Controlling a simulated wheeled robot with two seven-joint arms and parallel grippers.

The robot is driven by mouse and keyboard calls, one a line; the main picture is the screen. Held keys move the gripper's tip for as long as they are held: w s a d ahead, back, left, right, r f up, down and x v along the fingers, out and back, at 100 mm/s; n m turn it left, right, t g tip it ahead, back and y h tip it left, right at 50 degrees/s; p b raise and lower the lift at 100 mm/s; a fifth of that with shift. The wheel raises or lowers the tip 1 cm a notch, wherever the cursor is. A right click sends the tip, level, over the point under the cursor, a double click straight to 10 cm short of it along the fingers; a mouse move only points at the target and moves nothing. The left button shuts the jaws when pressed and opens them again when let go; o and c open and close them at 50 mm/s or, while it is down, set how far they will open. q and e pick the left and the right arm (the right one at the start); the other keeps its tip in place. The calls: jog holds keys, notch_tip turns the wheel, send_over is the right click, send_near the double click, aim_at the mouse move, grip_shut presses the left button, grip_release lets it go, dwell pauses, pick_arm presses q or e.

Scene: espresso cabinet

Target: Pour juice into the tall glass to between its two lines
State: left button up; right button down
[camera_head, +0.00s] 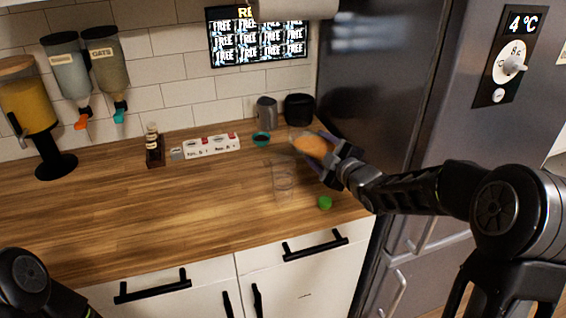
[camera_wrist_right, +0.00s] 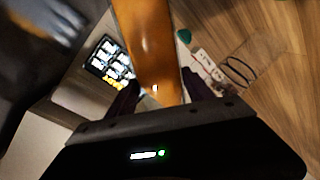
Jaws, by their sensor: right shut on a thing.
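The juice bottle (camera_head: 312,145), clear with orange juice inside, is held tilted well over to the left above the counter. My right gripper (camera_head: 333,160) is shut on it; in the right wrist view the bottle (camera_wrist_right: 150,50) runs up between the fingers (camera_wrist_right: 155,92). The tall glass (camera_head: 283,181) is transparent and stands upright on the counter, left of and below my right gripper. The glass also shows in the right wrist view (camera_wrist_right: 247,62), with two dark lines around it. No juice is visible in it, and no stream shows. My left gripper is out of view.
A green cap (camera_head: 324,202) lies right of the glass near the counter's front edge. A juice dispenser (camera_head: 30,105) stands far left. The fridge (camera_head: 400,90) borders the right.

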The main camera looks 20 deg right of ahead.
jog(key=shift+d+n, duration=0.1)
jog(key=shift+n, duration=0.4)
dwell(0.6)
jog(key=shift+d+r+n+h+p, duration=0.1)
jog(key=shift+r+n+h+p, duration=0.45)
jog(key=shift+p, duration=0.65)
jog(key=shift+a+r+n+b, duration=0.45)
jog(key=shift+r+n+b, duration=0.15)
jog(key=shift+n+b, duration=0.5)
dwell(1.3)
jog(key=shift+b, duration=0.65)
dwell(0.8)
jog(key=d+m+p, duration=0.1)
jog(key=p, duration=0.3)
jog(key=shift+f+m, duration=0.45)
jog(key=shift+f, duration=0.05)
jog(key=shift+f+b, duration=0.2)
jog(key=shift+b, duration=0.25)
